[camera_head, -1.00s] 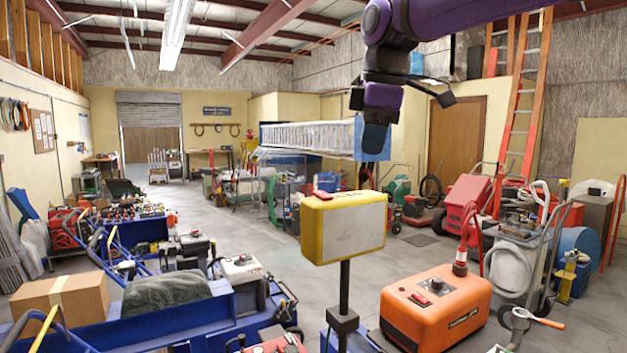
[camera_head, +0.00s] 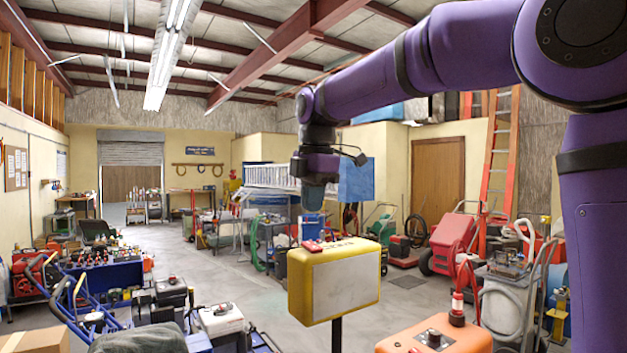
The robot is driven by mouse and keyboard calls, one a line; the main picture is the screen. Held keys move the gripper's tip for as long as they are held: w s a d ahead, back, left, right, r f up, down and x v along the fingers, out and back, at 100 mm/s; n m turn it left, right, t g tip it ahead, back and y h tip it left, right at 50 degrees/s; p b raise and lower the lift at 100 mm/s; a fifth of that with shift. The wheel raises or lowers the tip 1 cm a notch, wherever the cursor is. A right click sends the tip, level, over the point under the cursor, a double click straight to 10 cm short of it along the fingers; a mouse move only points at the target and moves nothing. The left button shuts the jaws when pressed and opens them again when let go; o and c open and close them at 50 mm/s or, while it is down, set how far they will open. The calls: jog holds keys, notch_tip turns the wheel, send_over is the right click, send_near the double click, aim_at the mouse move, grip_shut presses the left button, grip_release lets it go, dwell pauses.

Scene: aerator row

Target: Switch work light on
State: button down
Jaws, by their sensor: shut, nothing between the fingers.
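The yellow work light (camera_head: 334,278) with a pale front panel stands on a dark post near the middle of the head view. A small red switch (camera_head: 312,245) sits on the left part of its top face. My gripper (camera_head: 313,199) points down above the work light, a little above the red switch in the picture. It is shut with nothing seen in it.
An orange machine (camera_head: 436,337) stands at the lower right of the light. A red wheeled machine (camera_head: 452,240) and a hand truck (camera_head: 540,275) are further right. Blue carts with equipment fill the lower left. Open concrete floor (camera_head: 175,262) lies at left centre.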

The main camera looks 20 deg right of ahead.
aim_at(309, 243)
jog(key=f, duration=0.4)
jog(key=w+f, duration=0.1)
jog(key=f, duration=0.1)
jog(key=shift+a+f, duration=0.1)
jog(key=shift+f, duration=0.15)
